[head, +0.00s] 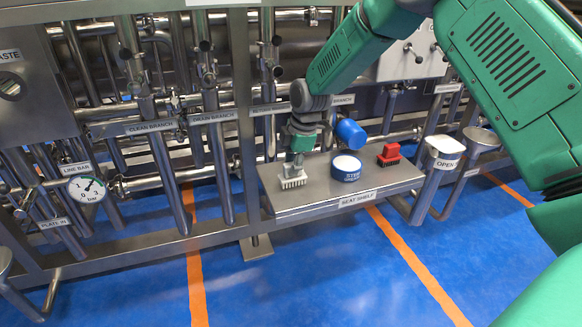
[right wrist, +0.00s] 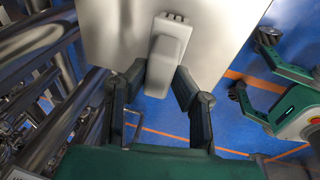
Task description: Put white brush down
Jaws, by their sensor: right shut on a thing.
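The white brush (head: 292,179) is at the left end of the grey seat shelf (head: 322,198) in the head view, bristles down. I cannot tell whether its bristles touch the shelf or hover just above. My right gripper (head: 297,158) is above it, shut on its upper part. In the right wrist view the pale brush (right wrist: 166,58) lies between the two dark fingers of my right gripper (right wrist: 160,84), over the shelf plate (right wrist: 215,30). My left gripper (right wrist: 250,62) shows at the right of that view, fingers spread and empty, over the blue floor.
Steel pipes (head: 170,180) run behind and left. The front-middle shelf is clear.

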